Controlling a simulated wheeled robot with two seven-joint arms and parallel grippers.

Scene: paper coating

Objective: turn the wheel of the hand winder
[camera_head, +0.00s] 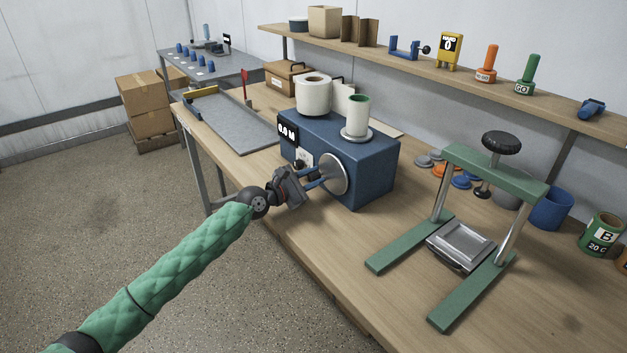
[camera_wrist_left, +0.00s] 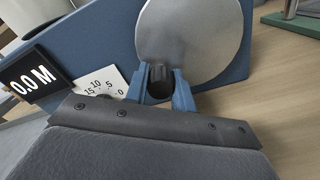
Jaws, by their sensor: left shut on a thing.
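The hand winder is a blue box (camera_head: 370,165) on the wooden bench, with a silver wheel (camera_head: 334,174) on its front face. The wheel also shows in the left wrist view (camera_wrist_left: 195,35). A display on the box (camera_head: 288,133) reads 0.0 M, and a white dial sits beside it. A white paper roll (camera_head: 313,94) and a smaller roll with a green core (camera_head: 357,113) stand on top. My left gripper (camera_head: 322,178) is at the wheel, its blue fingers (camera_wrist_left: 160,88) shut on the dark handle (camera_wrist_left: 160,90) at the wheel's lower edge. My right gripper is not in view.
A green press (camera_head: 495,170) with a black knob stands right of the winder. A grey board (camera_head: 235,120) lies at left. Small discs, a blue cup (camera_head: 551,208) and a green can (camera_head: 601,234) are toward the back right. A shelf (camera_head: 440,66) runs behind. The bench front is clear.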

